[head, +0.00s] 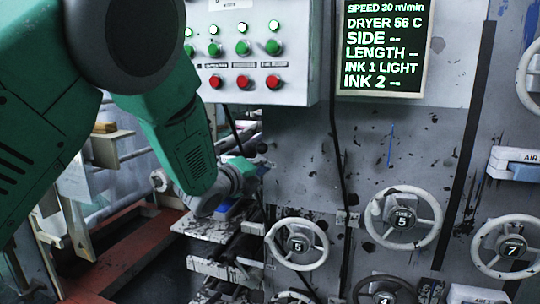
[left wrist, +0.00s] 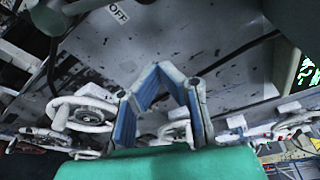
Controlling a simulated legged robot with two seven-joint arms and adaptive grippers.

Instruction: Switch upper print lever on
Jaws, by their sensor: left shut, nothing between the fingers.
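My left gripper (head: 228,207) is beside the left edge of the grey machine panel, below the button box. Its blue-padded fingers also show in the left wrist view (left wrist: 160,72), where the tips meet and hold nothing. A label reading OFF (left wrist: 118,12) is on the panel at the top of the left wrist view. In the head view my arm and gripper hide part of this area. My right gripper is not in view.
A control box (head: 250,55) with green and red buttons hangs above, beside a display (head: 383,45). White handwheels (head: 297,244) stick out from the panel at lower right. A black cable (head: 337,130) runs down the panel. Red-brown beams (head: 125,250) lie at lower left.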

